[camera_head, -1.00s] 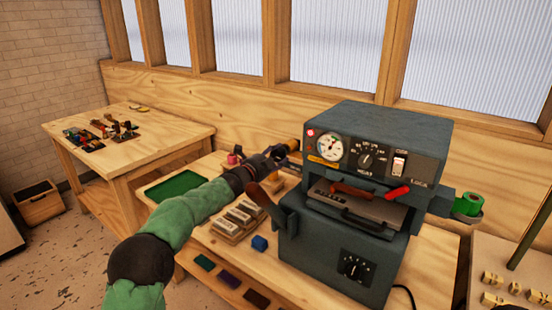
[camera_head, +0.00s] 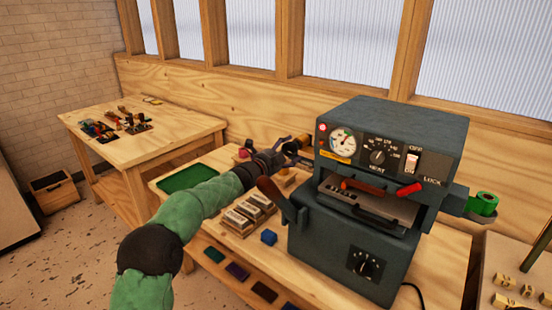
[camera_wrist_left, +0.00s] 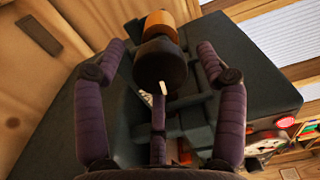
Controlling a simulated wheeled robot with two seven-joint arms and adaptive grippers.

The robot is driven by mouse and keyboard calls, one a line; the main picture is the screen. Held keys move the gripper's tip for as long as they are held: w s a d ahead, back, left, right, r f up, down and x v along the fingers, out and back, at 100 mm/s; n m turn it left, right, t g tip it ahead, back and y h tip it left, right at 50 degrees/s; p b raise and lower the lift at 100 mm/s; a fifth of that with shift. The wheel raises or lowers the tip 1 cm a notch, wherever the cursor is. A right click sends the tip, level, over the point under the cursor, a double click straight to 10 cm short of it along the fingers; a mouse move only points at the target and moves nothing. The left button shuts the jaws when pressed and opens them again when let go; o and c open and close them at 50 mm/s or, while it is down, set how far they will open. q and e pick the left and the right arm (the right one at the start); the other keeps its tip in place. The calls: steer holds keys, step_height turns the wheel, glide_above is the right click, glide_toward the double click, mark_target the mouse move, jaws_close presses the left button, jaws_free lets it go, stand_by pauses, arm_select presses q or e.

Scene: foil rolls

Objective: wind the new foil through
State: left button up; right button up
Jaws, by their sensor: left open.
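The foil press (camera_head: 385,175) is a dark grey machine standing on the wooden bench. A roll of green foil (camera_head: 484,203) sits on a holder at its right side. At its left side a small orange-gold roll (camera_head: 305,141) shows just past my left gripper (camera_head: 291,150). In the left wrist view the orange-gold roll (camera_wrist_left: 160,28) stands behind a dark round knob (camera_wrist_left: 160,62). My left gripper (camera_wrist_left: 161,50) is open there, one finger on each side of the knob, with gaps on both sides. My right gripper is out of view.
A side table (camera_head: 160,125) with small tools stands at the left.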

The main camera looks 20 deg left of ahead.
arm_select(q)
steer(key=v, duration=1.1)
steer(key=shift+s, duration=0.2)
steer(key=shift+r, duration=0.1)
